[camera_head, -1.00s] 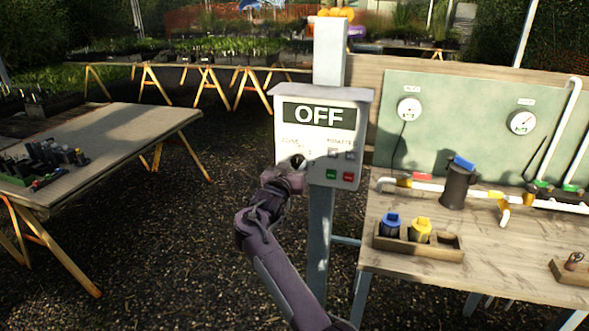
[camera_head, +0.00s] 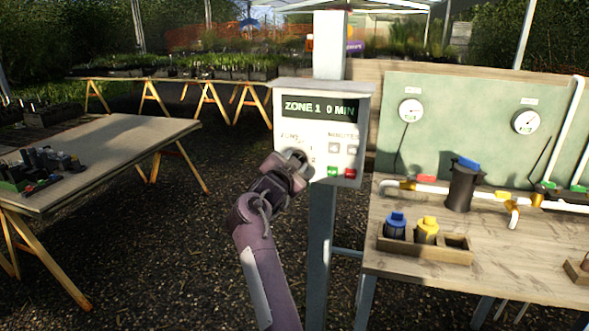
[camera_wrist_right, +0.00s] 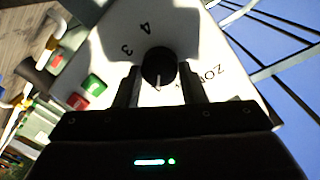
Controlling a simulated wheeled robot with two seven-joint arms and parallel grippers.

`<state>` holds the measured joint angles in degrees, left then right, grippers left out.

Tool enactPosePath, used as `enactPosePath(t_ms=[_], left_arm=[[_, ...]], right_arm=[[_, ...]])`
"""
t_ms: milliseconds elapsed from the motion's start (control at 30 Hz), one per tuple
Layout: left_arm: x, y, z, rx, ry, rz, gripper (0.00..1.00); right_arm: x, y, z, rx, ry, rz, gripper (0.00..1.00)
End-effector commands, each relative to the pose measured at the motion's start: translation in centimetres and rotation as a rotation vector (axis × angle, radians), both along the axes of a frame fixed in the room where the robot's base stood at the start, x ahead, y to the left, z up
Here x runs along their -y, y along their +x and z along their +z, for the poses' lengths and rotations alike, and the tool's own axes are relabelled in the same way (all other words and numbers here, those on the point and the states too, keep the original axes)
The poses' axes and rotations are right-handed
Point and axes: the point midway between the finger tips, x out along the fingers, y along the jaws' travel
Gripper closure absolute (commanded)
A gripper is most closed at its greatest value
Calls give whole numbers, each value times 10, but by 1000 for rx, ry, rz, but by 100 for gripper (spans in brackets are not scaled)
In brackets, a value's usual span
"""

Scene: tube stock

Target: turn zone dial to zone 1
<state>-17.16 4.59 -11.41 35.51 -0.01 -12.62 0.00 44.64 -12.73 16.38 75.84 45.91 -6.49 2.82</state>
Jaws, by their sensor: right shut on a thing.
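The control box (camera_head: 349,108) is mounted on a grey post, and its display (camera_head: 319,108) reads "ZONE 1 0 MIN". The black zone dial (camera_wrist_right: 158,66) is on the box's face, with the numbers 3 and 4 visible beside it in the right wrist view. My right gripper (camera_head: 297,165) is at the lower left of the box and covers most of the dial in the head view. In the right wrist view its two fingers (camera_wrist_right: 160,84) are shut on the dial, one on each side. My left gripper is not in view.
Green and red buttons (camera_head: 341,172) sit right of the dial, below two grey minute buttons. A wooden bench (camera_head: 500,240) with a dark filter, pipes and a small tray stands at right. Another table (camera_head: 110,145) is at left. Gravel ground lies between.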

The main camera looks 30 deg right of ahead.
Motion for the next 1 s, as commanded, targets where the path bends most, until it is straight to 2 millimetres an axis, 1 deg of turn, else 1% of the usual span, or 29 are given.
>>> enactPosePath(t_ms=[33, 200, 667, 700, 867, 1000], left_arm=[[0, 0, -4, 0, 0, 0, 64], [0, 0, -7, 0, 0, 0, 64], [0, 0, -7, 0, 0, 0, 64], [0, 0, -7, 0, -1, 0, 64], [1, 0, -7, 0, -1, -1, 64], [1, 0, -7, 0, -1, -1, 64]], right_arm=[[0, 0, -2, 14, 13, -1, 86], [0, 0, -1, 44, 40, -1, 86], [0, 0, 0, 54, 48, 0, 86], [0, 0, 0, 54, 48, 0, 62], [0, 0, 0, 53, 47, -1, 42], [0, 0, 0, 54, 47, 0, 42]])
